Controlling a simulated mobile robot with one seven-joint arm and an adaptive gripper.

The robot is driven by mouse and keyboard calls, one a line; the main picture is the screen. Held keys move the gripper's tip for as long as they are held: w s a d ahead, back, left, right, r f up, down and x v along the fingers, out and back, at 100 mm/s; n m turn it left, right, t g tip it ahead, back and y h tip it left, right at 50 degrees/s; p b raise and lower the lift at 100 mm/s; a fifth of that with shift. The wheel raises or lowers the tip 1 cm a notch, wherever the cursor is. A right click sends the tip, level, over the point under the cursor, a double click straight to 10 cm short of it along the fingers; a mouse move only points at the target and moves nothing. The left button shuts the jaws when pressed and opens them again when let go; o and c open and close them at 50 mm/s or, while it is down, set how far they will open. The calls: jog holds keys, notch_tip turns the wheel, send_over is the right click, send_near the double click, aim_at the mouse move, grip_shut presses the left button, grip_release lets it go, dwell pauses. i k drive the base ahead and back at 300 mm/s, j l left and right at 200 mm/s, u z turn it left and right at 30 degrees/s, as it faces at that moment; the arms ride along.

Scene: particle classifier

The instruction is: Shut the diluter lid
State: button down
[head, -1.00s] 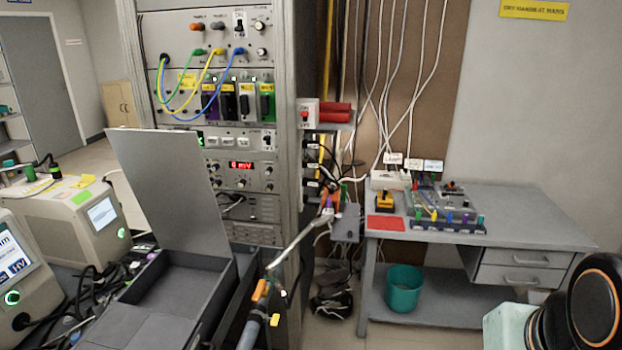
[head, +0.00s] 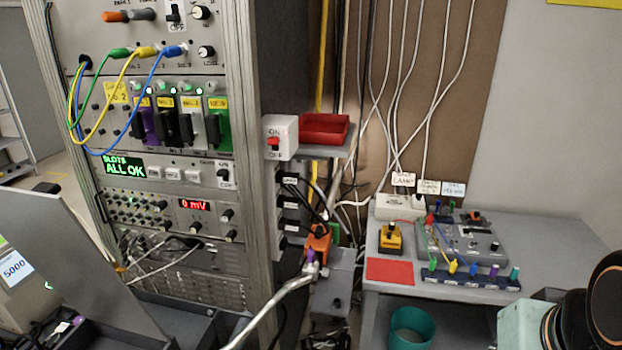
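A large flat grey lid (head: 75,275) stands raised and tilted at the lower left of the head view; I take it for the diluter lid. It is open, and its left and lower parts are cut off by the frame. The dark grey open box (head: 195,325) beside it shows only in part along the bottom edge. No label naming the diluter shows. My arm (head: 575,310) shows only as a black, orange and mint part at the lower right, well apart from the lid. My gripper is not in view.
An instrument rack (head: 160,130) with cables and displays stands behind the lid. A silvery pipe (head: 275,307) rises to an orange fitting (head: 318,243) beside the rack. A grey table (head: 545,245) with a control board stands at right, with a teal bin (head: 411,328) below.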

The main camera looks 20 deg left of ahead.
aim_at(38, 223)
jog(key=i, duration=1.2)
jog(key=i+u, duration=0.35)
jog(key=i+l+u, duration=0.15)
jog(key=u, duration=0.25)
jog(key=i+u, duration=0.1)
jog(key=u, duration=2.55)
jog(key=j+u, duration=0.15)
jog(key=u, duration=0.15)
jog(key=j, duration=0.55)
jog(key=l, duration=0.7)
